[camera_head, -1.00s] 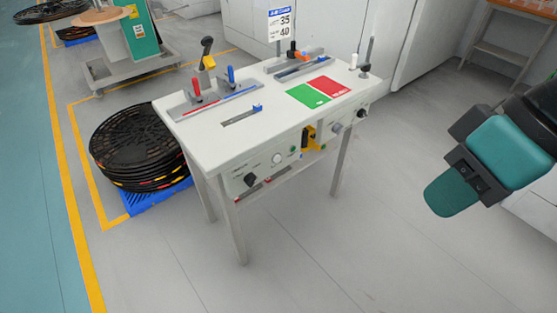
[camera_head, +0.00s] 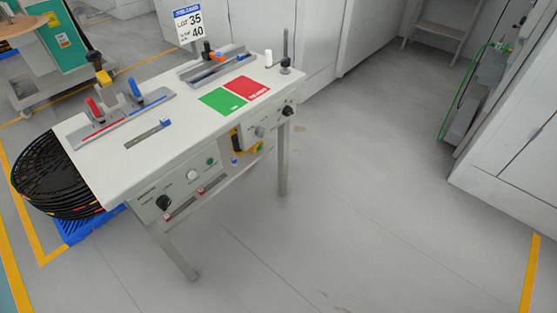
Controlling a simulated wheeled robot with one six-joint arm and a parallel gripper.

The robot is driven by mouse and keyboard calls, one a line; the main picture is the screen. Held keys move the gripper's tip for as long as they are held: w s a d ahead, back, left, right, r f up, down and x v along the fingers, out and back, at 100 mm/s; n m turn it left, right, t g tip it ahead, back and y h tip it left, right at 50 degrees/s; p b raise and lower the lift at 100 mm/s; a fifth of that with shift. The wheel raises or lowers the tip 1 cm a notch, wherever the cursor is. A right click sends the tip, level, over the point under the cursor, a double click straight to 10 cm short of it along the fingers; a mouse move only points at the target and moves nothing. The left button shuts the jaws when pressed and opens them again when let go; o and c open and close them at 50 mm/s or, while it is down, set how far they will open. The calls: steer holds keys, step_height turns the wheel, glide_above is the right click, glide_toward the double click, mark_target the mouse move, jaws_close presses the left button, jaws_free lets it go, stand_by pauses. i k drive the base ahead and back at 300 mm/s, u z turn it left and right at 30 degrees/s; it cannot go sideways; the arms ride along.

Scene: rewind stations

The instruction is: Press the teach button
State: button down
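The white rewind station table (camera_head: 100,165) stands at left, with control panels on its front edge. The near panel (camera_head: 178,185) holds a black knob (camera_head: 163,202), a white round button (camera_head: 191,175) and a small green button (camera_head: 210,161). The farther panel has a grey round control (camera_head: 260,131) and a black knob (camera_head: 288,110). The labels are too small to read, so I cannot tell which one is the teach button. My gripper is out of view.
Red and blue clamp handles, a ruler slot, and green and red pads (camera_head: 222,100) are on the tabletop. Black reels (camera_head: 50,180) are stacked on a blue pallet (camera_head: 90,225) at left. White cabinets line the back and right. Grey floor in front and right of the table is clear.

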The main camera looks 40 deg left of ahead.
mark_target(193, 175)
steer(key=z, duration=0.65)
steer(key=k, duration=1.2)
steer(key=u, duration=2.35)
steer(key=i, duration=0.5)
steer(key=z, duration=0.05)
